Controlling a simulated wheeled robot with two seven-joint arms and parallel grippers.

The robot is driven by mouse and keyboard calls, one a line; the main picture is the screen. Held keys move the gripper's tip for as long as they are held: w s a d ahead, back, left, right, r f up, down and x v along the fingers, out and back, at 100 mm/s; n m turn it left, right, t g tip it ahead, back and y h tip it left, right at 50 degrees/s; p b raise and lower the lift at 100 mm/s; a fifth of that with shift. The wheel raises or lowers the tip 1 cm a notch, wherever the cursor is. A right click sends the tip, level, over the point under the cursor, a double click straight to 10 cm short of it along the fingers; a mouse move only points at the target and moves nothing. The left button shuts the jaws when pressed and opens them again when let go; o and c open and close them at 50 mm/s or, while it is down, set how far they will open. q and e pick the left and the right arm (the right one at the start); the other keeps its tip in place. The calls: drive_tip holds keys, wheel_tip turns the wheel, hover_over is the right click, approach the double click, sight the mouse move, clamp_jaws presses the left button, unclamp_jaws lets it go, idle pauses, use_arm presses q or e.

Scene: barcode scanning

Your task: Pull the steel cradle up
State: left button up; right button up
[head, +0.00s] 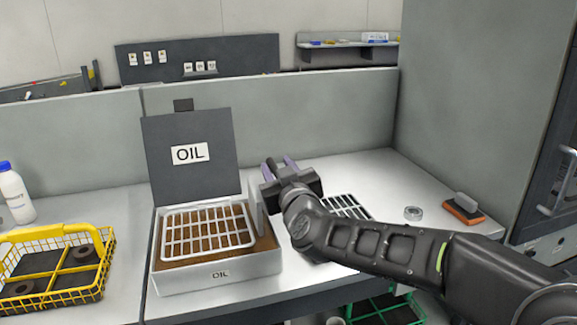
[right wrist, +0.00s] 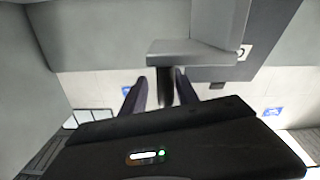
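The steel cradle (head: 207,213), a pale wire basket with a grid, sits in the white OIL box (head: 215,284), over a brown surface. The box's dark lid (head: 190,130) stands open behind it. A narrow grey upright piece (head: 257,214) shows at the cradle's right side; I cannot tell what it belongs to. My right gripper (head: 281,163) is above and right of the cradle, apart from it, its fingers spread. In the right wrist view, a dark post shows between the fingers (right wrist: 158,90); I cannot tell whether they touch it. My left gripper is out of view.
A yellow wire basket (head: 107,275) with dark rings stands left of the box, near a white bottle (head: 15,195). Another grid (head: 347,207) is partly hidden behind my right arm. A metal ring (head: 413,213) and an orange brush (head: 464,210) lie at the right. A partition (head: 300,130) runs behind.

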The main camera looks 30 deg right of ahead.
drive_tip(key=v, duration=0.7)
drive_tip(key=shift+s+d, duration=0.2)
drive_tip(key=a+b+v, duration=0.2)
drive_tip(key=v, duration=0.7)
drive_tip(key=shift+a+b, duration=0.2)
drive_tip(key=shift+b, duration=0.1)
idle(0.3)
drive_tip(key=shift+r, duration=0.1)
idle(0.6)
